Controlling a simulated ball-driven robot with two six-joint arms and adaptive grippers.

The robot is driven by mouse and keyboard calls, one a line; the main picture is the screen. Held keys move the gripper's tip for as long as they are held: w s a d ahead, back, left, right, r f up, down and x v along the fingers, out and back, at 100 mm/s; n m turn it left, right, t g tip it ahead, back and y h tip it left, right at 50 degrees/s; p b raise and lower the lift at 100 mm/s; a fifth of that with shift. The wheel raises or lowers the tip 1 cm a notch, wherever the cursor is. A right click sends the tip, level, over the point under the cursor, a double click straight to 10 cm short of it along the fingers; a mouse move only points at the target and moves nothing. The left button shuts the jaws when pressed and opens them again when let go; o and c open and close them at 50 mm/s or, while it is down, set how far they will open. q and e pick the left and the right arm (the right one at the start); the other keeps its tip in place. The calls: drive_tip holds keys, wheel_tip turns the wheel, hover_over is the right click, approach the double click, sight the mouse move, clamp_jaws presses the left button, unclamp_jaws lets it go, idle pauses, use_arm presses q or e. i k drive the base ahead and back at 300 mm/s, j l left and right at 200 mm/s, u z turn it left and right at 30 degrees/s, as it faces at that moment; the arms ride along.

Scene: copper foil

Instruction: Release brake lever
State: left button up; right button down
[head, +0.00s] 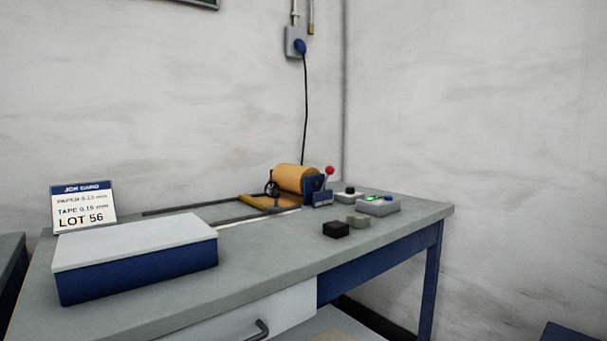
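The brake lever (327,180) has a red ball knob on a short pale stem. It rises, slightly tilted, from a blue bracket at the right end of a small winding machine (314,188) on the workbench. An orange-tan roll (296,178) sits on the machine, with a dark handwheel (271,189) at its left. A flat yellow-brown piece lies below the roll. Neither of my grippers is in the head view, so nothing is seen touching the lever.
The grey workbench (260,262) carries a blue box with a pale lid (140,262), a job card (84,206), a black block (336,229), a grey-green block (357,221) and a grey box (378,207). The wall stands behind. The bench's front middle is clear.

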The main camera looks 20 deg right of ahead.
sight(329, 169)
drive_tip(key=i+l, duration=0.2)
drive_tip(key=l, duration=0.15)
drive_tip(key=i+l+u, duration=0.15)
drive_tip(key=l, duration=0.2)
drive_tip(key=i+l, duration=0.2)
drive_tip(key=l, duration=0.15)
drive_tip(key=i+l+u, duration=0.1)
drive_tip(key=l, duration=0.25)
drive_tip(key=i+l+u, duration=0.1)
drive_tip(key=l, duration=0.3)
drive_tip(key=i+l, duration=0.25)
drive_tip(key=l+u, duration=0.05)
drive_tip(key=l, duration=0.05)
